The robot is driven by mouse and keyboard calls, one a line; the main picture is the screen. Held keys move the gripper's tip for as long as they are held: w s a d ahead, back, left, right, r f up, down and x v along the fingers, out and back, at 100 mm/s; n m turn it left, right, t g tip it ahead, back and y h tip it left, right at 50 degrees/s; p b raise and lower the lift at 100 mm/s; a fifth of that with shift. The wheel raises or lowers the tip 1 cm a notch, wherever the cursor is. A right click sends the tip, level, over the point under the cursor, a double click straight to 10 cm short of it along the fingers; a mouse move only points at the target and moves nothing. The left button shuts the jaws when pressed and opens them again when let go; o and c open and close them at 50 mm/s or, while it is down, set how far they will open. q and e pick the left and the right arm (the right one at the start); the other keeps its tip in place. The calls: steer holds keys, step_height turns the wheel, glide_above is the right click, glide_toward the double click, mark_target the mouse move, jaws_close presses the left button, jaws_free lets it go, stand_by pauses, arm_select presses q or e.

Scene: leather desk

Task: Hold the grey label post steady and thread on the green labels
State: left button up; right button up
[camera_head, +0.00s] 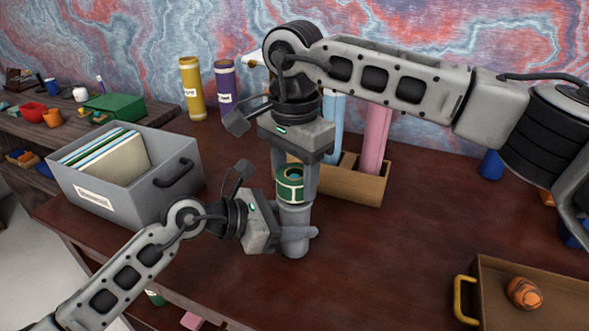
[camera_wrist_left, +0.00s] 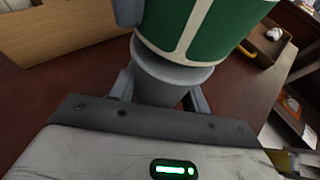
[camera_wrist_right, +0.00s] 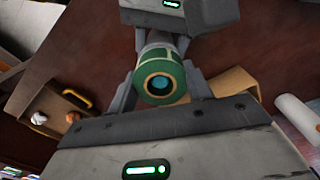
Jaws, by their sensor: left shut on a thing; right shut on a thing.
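The grey label post (camera_head: 294,217) stands upright on the desk. My left gripper (camera_head: 296,238) is shut on it from the left, low on the post; the post also shows in the left wrist view (camera_wrist_left: 165,75). A green label roll (camera_head: 290,184) with cream lines is directly over the post's upper part. My right gripper (camera_head: 293,192) is shut on the roll from above. The right wrist view looks onto the roll's end (camera_wrist_right: 160,82), with a pale ring and a bluish centre. I cannot tell how far the post reaches inside the roll.
A grey file box (camera_head: 124,178) with folders stands at left. A wooden organiser (camera_head: 352,186) with blue and pink tubes is just behind the post. A brown tray (camera_head: 492,283) holding an orange item is at lower right. Yellow (camera_head: 191,88) and purple (camera_head: 225,89) tubes stand behind.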

stand_by(0.3)
steer(key=o, duration=1.1)
step_height(320, 180, up, 12)
arm_select(q)
steer(key=o, duration=1.1)
steer(key=shift+a, duration=0.1)
